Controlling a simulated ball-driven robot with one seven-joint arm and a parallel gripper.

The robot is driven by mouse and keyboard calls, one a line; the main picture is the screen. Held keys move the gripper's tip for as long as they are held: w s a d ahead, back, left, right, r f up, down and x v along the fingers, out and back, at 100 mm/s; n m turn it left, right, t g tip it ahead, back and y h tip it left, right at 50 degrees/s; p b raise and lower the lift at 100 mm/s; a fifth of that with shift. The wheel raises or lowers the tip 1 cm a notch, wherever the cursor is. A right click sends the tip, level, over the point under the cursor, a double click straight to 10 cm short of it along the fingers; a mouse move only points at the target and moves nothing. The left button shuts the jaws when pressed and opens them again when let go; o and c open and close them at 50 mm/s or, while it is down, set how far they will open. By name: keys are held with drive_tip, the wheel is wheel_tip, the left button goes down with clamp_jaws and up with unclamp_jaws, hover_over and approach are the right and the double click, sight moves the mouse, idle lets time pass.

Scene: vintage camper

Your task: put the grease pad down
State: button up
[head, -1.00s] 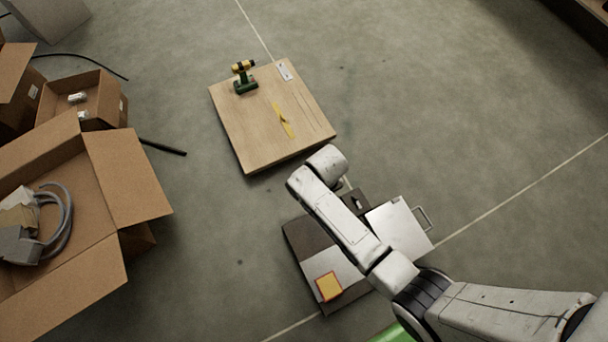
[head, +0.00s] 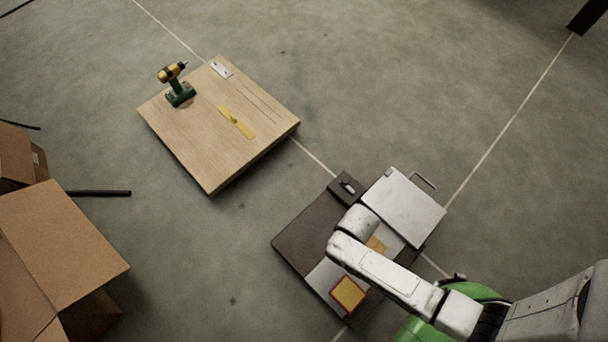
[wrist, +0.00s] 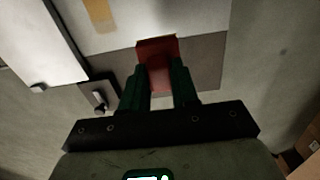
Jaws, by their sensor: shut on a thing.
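The grease pad, seen as a flat red piece (wrist: 157,60), is between the fingers of my gripper (wrist: 160,85) in the wrist view. The dark green fingers are shut on its near end and its far end sticks out ahead. Below it are a dark mat (wrist: 205,60) and a pale sheet; I cannot tell whether the pad touches them. In the head view my arm's end is over the dark mat (head: 305,232), and it hides the gripper and held pad.
On the pale sheet lie a yellow square with a red edge (head: 348,293) and a partly hidden orange piece (head: 376,244). A white case (head: 403,207) with a handle and a dark block (head: 347,188) adjoin. A wooden board (head: 225,145) carries a drill (head: 175,84). Cardboard boxes (head: 65,240) stand left.

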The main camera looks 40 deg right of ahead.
drive_tip(key=shift+s+f, duration=0.15)
drive_tip(key=shift+f, duration=0.3)
drive_tip(key=shift+w+f+b, duration=0.2)
drive_tip(key=shift+b, duration=0.15)
drive_tip(key=w+a+f+b, duration=0.1)
drive_tip(key=w+f+b, duration=0.1)
drive_tip(key=w+f, duration=0.1)
drive_tip(key=w+a+f+b, duration=0.2)
drive_tip(key=w+b, duration=0.1)
drive_tip(key=w, duration=0.1)
drive_tip(key=w+a+f+b, duration=0.1)
drive_tip(key=w+f+b, duration=0.1)
drive_tip(key=w+f, duration=0.1)
drive_tip(key=shift+w+a+f+b, duration=0.15)
drive_tip(key=shift+w+a, duration=0.05)
drive_tip(key=shift+w, duration=0.2)
drive_tip(key=shift+w+a+f+b, duration=0.15)
drive_tip(key=shift+w+a, duration=0.05)
drive_tip(key=shift+w, duration=0.2)
drive_tip(key=shift+w+f, duration=0.15)
drive_tip(key=shift+f, duration=0.1)
wheel_tip(320, 180, down, 4)
drive_tip(key=b, duration=0.2)
drive_tip(key=shift+w+a+r+b, duration=0.1)
drive_tip(key=shift+w+r+b, duration=0.05)
drive_tip(key=shift+r+b, duration=0.15)
drive_tip(key=o, duration=0.9)
drive_tip(key=shift+f, duration=0.1)
